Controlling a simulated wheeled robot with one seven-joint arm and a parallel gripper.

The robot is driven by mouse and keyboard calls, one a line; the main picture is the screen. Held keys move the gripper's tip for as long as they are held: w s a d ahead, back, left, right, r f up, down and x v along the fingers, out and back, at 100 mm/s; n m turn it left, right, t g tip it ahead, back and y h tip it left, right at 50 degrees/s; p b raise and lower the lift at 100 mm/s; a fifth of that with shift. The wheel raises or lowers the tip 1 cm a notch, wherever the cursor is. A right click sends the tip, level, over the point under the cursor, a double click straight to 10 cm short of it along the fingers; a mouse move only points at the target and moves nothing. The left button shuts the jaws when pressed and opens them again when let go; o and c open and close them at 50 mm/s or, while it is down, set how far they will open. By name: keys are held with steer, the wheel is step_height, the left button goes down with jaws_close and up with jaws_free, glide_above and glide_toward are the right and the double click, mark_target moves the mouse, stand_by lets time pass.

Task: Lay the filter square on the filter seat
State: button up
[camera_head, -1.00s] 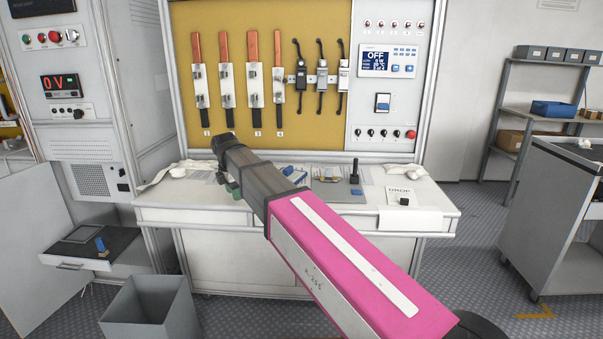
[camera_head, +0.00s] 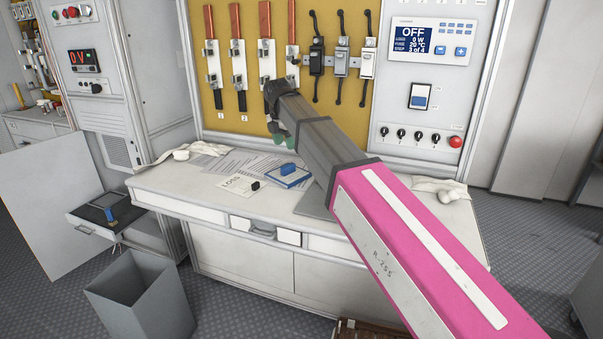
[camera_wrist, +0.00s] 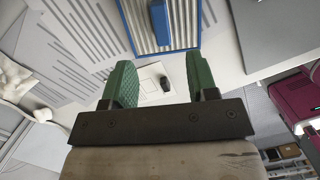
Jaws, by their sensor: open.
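A flat square with a blue frame and a blue raised grip, which looks like the filter square (camera_head: 290,178), lies on the white bench. In the wrist view the blue-framed square (camera_wrist: 159,40) is at the top, beyond the fingertips, with a pale ribbed face. My gripper (camera_head: 281,136) is above the back of the bench, apart from the square. Its green fingers stand open and empty in the wrist view (camera_wrist: 162,82). A dark recessed tray (camera_head: 95,212) with a blue piece is at left; I cannot tell whether it is the filter seat.
A card marked LOSS (camera_head: 238,184) with a small black knob lies left of the square. Striped sheets (camera_head: 240,163) lie behind it. White gloves lie at both bench ends. A grey bin (camera_head: 140,300) stands in front at left. The fuse panel (camera_head: 236,105) rises behind the bench.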

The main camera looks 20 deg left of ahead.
mark_target(288, 165)
steer(key=f, duration=0.7)
steer(key=w+f, duration=0.1)
steer(key=f, duration=0.2)
steer(key=shift+d+f, duration=0.25)
steer(key=shift+d, duration=0.1)
jaws_close()
